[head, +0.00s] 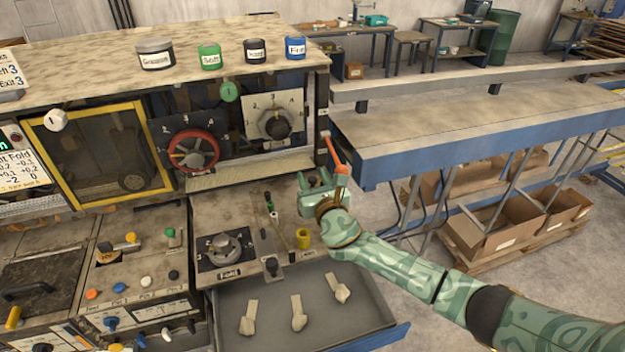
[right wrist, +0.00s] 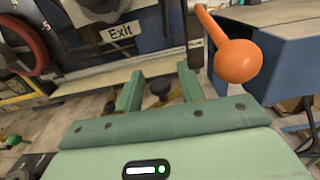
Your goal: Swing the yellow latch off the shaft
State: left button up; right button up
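My right gripper (head: 318,185) is at the right end of the machine, beside an orange lever (head: 335,152). In the right wrist view its two green fingers (right wrist: 158,88) stand apart with nothing gripped. A dark knob (right wrist: 157,87) shows between and beyond them, with a dull yellowish part around it that may belong to the latch; I cannot be sure. The orange lever's ball end (right wrist: 237,61) is close on the right of the fingers. No latch on a shaft is clear in the head view, where my gripper and arm cover that corner. My left gripper is not in view.
An open grey drawer (head: 265,325) with several pale pieces is below my right arm. A blue-edged table (head: 450,140) stands to the right.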

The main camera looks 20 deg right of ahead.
grip_shut()
jog(key=shift+w+a+m+h, duration=0.2)
jog(key=shift+m+h, duration=0.2)
jog(key=shift+h, duration=0.2)
jog(key=shift+w+a+m+h, duration=0.1)
jog(key=shift+w+m+h, duration=0.1)
jog(key=shift+m+h, duration=0.5)
jog(key=shift+w+a+m+h, duration=0.15)
jog(key=shift+m+h, duration=0.25)
jog(key=shift+h, duration=0.6)
jog(key=shift+d, duration=0.15)
grip_release()
